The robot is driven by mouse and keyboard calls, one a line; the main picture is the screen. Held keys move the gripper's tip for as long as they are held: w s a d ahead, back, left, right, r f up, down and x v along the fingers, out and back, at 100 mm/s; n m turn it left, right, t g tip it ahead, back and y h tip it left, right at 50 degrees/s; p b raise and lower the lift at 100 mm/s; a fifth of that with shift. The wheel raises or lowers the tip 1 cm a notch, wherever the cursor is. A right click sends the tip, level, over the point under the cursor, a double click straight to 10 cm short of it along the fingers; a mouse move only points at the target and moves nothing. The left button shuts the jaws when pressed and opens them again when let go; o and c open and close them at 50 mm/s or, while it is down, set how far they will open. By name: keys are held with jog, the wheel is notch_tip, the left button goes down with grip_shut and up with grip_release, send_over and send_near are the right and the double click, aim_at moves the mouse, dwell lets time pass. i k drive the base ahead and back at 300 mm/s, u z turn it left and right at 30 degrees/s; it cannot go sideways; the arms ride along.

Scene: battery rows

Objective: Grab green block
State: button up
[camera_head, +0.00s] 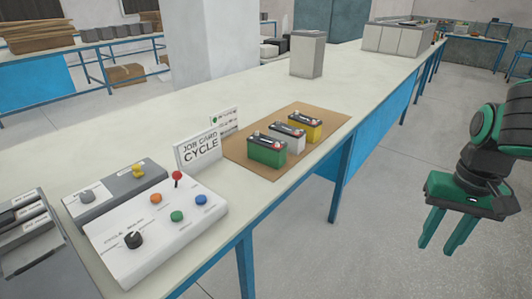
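The green block (266,150) is a battery-shaped block with a dark top and a red spot at its right end. It stands upright on a brown mat (250,170) on the long workbench, at the near left of a row. A white-grey block (289,134) and a yellow block (306,127) stand behind it. My gripper (441,247) is at the right, off the bench's edge and over the floor, well apart from the blocks. Its green fingers point down, are spread apart and hold nothing.
A control box (150,228) with coloured buttons and a red-tipped lever stands at the near left. A "JOB CARD CYCLE" sign (198,150) is left of the mat. A grey box (307,55) stands farther back.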

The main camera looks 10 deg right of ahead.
aim_at(269, 151)
jog(key=z, duration=2.7)
jog(key=k, duration=0.95)
jog(key=u, duration=1.7)
jog(key=i, duration=1)
jog(key=u, duration=0.05)
